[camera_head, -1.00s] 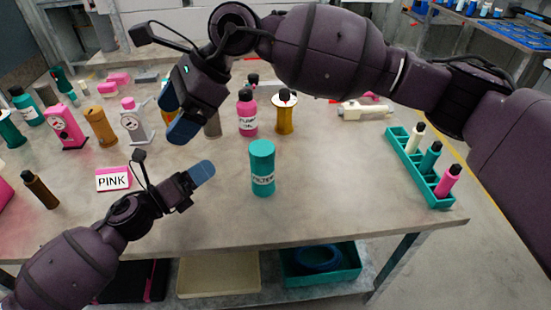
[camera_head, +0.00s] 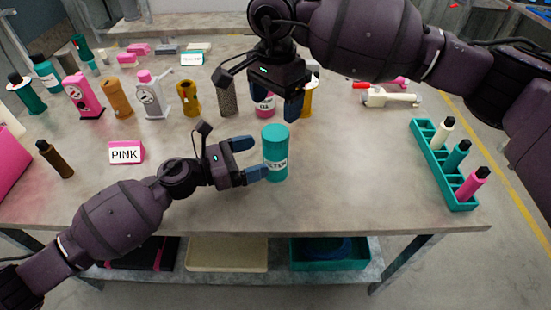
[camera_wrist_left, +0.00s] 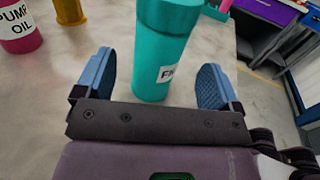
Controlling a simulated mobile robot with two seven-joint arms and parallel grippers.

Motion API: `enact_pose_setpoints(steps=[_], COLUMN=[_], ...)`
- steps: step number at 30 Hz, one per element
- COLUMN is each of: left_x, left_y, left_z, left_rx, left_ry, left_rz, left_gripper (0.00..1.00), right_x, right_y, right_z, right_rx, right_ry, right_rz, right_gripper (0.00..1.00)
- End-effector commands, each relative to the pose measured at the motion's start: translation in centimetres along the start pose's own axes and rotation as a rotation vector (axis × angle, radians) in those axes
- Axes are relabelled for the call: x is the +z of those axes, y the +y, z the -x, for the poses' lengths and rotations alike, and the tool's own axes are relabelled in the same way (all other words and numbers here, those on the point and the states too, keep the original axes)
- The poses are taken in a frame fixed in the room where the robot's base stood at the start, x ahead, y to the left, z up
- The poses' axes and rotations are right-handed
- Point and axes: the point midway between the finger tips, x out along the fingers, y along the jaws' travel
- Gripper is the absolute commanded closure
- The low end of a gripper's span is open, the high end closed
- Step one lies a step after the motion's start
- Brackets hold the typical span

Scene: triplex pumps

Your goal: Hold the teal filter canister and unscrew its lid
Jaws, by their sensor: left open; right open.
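The teal filter canister (camera_head: 275,160) stands upright on the table, its label partly turned to the right. Its teal lid (camera_head: 275,133) is on top. My left gripper (camera_head: 248,159) is open beside the canister's left side, fingers pointing at it. In the left wrist view the canister (camera_wrist_left: 160,60) stands between and just beyond the two blue fingertips (camera_wrist_left: 153,80), with a gap to each. My right gripper (camera_head: 285,95) is open, above and behind the canister, pointing down. It partly hides the pink pump oil bottle (camera_head: 264,104).
A teal rack (camera_head: 430,160) with several small bottles stands at the right. A white PINK sign (camera_head: 126,152) and a brown bottle (camera_head: 55,160) are at the left. Several canisters and dial gauges line the back left. The table front by the canister is clear.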

Motion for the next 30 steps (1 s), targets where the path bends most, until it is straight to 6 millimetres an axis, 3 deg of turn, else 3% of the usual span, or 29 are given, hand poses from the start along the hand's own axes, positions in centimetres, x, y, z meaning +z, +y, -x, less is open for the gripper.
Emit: enact_pose_setpoints(steps=[6, 12, 25, 30], left_x=[0.1, 0.0, 0.0, 0.0], left_y=[0.0, 0.0, 0.0, 0.0], left_z=[-3.5, -5.5, -6.2, -6.2], left_rx=[0.0, 0.001, 0.001, 0.001], left_ry=[-0.001, 0.0, 0.001, 0.0], left_rz=[0.0, 0.0, 0.0, 0.001], left_gripper=[0.12, 0.12, 0.12, 0.36], right_x=[0.0, 0.0, 0.0, 0.0], right_y=[0.0, 0.0, 0.0, 0.0], right_z=[0.0, 0.0, 0.0, 0.0], right_rx=[0.0, 0.0, 0.0, 0.0], right_ry=[-0.001, -0.001, -0.001, -0.001], right_rz=[-0.001, -0.001, -0.001, -0.001], right_gripper=[0.18, 0.18, 0.18, 0.18])
